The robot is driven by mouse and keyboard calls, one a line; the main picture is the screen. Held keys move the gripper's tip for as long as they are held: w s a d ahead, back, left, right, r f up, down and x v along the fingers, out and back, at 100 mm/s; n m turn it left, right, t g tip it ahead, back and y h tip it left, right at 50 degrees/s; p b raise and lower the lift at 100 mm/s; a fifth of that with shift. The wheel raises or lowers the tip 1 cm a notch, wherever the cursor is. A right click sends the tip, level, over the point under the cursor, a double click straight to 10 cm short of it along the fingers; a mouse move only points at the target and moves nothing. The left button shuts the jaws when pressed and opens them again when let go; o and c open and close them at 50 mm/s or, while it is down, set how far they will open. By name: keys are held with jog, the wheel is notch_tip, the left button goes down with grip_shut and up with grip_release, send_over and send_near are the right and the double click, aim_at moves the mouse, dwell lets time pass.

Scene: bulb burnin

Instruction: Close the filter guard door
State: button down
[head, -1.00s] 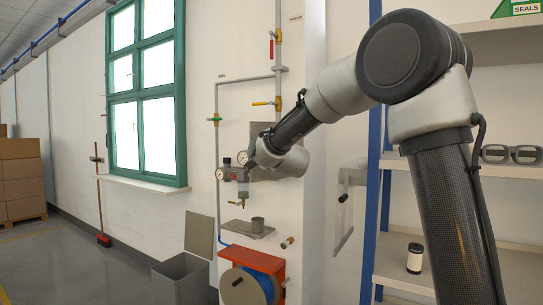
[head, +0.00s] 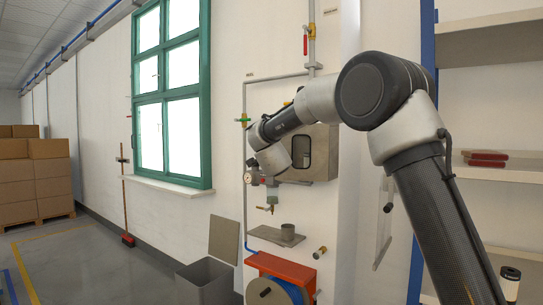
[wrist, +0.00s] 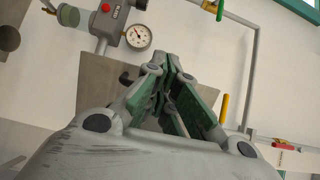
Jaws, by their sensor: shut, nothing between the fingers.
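A grey metal box with a dark-framed window (head: 322,150) sits on the wall, right of the filter unit. I cannot tell for sure whether its front is the filter guard door or how far that stands open. The filter's clear bowl (head: 272,195) hangs below the pipework and also shows in the wrist view (wrist: 75,17), near a pressure gauge (wrist: 138,37). In the wrist view my gripper (wrist: 172,62) is shut and empty, in front of a flat grey panel (wrist: 95,77). A dark hooked part shows beside the fingers. In the head view my wrist hides the fingers.
A yellow lever (wrist: 223,108) and a green valve (head: 243,120) are on nearby pipes. A thin hanging panel (head: 383,235) is at right. Open floor is at left.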

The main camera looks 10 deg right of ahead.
jog(key=w+d+m+g+h, duration=0.2)
jog(key=w+m+h, duration=0.2)
jog(key=w+h, duration=0.3)
jog(key=shift+w+d+m+g, duration=0.2)
jog(key=shift+w+m+g, duration=0.15)
jog(key=shift+w, duration=0.75)
jog(key=shift+s+a, duration=0.1)
